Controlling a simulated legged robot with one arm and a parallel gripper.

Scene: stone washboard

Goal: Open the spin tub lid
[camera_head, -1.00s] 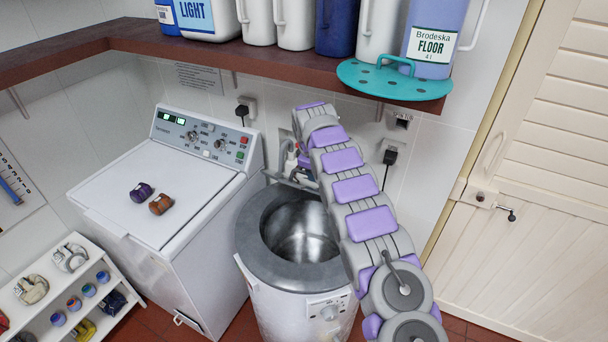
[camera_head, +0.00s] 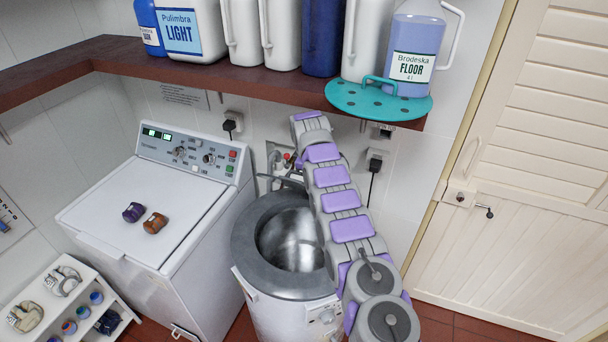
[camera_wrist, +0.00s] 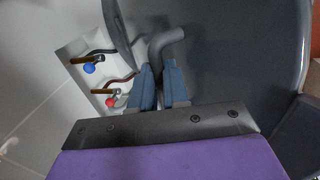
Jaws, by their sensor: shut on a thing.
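The spin tub (camera_head: 262,275) is a white round-bodied machine with a grey rim. Its mouth is uncovered in the head view, showing the metal drum. A dark grey lid (camera_wrist: 225,75) fills much of the wrist view, with a bent grey handle (camera_wrist: 164,42) on it. In the head view, what seems to be its thin edge stands raised behind the tub, partly hidden by my arm. My gripper (camera_wrist: 160,82) has its blue-grey fingers closed around the lower part of the handle. The fingers are hidden behind my arm in the head view.
Blue and red taps (camera_wrist: 89,68) are on the wall beside the lid. A shelf (camera_head: 85,62) with several bottles and a teal holed disc (camera_head: 345,98) overhangs the tub. A white washer (camera_head: 110,215) stands left; a slatted door (camera_head: 530,200) is at right.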

